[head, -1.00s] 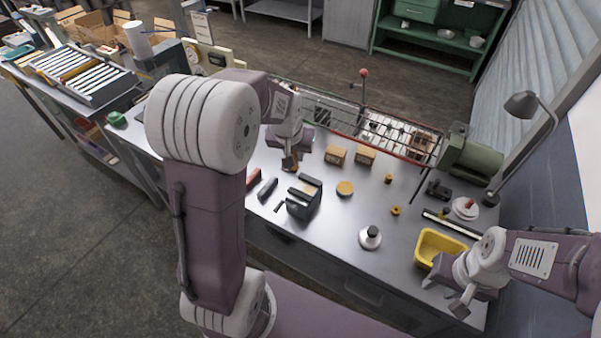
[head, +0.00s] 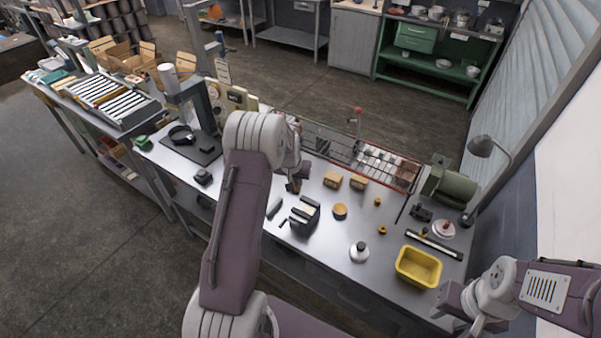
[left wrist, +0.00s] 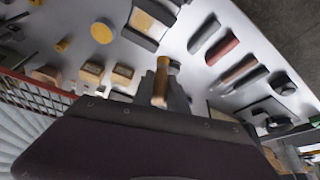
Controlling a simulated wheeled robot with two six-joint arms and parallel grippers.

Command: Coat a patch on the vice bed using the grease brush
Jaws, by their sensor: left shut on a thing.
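The vice (head: 305,214) is a dark block with pale jaws on the metal bench; it also shows in the left wrist view (left wrist: 147,22). My left gripper (head: 293,187) is just behind it. In the left wrist view my left gripper (left wrist: 165,88) is shut on the brush (left wrist: 161,80), which has a wooden handle. The brush's bristle end is not clear, and I cannot tell whether it touches anything. A round orange-yellow tin (head: 340,211) sits right of the vice. My right gripper (head: 458,318) looks open and empty at the bench's front right.
A yellow tub (head: 418,267) and a white round object with a dark knob (head: 359,252) stand at the right front. Two small wooden blocks (head: 345,182) lie behind the tin. A red-edged wire rack (head: 350,152) runs along the back. A green motor-like machine (head: 447,183) stands back right.

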